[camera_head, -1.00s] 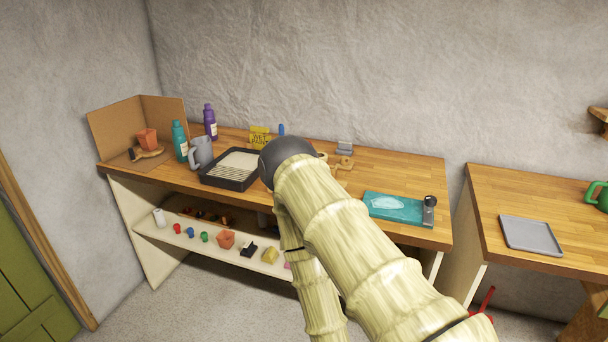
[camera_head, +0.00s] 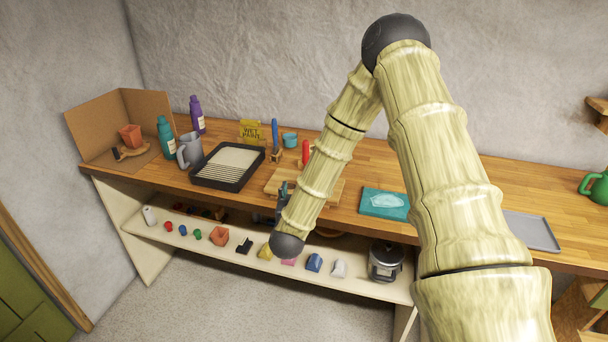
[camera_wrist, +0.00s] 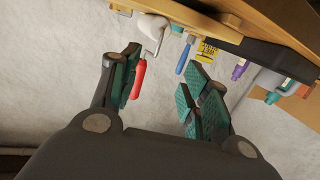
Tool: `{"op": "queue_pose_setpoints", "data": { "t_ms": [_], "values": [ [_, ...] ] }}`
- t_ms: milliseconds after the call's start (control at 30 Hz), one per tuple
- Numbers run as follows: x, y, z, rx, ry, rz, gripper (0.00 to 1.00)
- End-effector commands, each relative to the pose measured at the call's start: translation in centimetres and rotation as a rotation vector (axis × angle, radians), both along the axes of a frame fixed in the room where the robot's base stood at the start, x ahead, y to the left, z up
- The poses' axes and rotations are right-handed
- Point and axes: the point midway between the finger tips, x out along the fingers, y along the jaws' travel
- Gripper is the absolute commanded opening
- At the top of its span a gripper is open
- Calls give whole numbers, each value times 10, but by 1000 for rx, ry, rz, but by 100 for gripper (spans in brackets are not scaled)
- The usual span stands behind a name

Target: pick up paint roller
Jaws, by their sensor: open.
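What looks like the paint roller, with a red handle (camera_wrist: 138,79) and a whitish head (camera_wrist: 153,28), shows in the wrist view beside my left finger. In the head view its red handle (camera_head: 306,152) stands upright on the workbench, partly hidden by my arm. My gripper (camera_wrist: 166,78) is open and empty, with green-padded fingers. The red handle lies in the picture between the fingers, close to the left one; I cannot tell how far beyond them it is. In the head view my gripper is mostly hidden behind my arm near the bench's front edge.
A blue-handled tool (camera_head: 275,132), a yellow wet-paint sign (camera_head: 251,132) and a teal cup (camera_head: 290,140) stand near the red handle. A black paint tray (camera_head: 205,181) is to the left, a wooden board (camera_head: 278,178) in front, a teal tray (camera_head: 371,202) to the right.

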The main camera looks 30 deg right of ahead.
Motion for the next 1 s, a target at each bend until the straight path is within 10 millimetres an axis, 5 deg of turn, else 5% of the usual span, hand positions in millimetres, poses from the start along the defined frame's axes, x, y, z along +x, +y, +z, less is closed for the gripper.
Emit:
{"op": "queue_pose_setpoints", "data": {
  "t_ms": [100,200,1000],
  "values": [
    [6,-21,35,-34,-66,-72,46],
    [10,-30,47,-48,-88,-97,46],
    [70,-79,55,-50,-90,-98,46]
  ]
}}
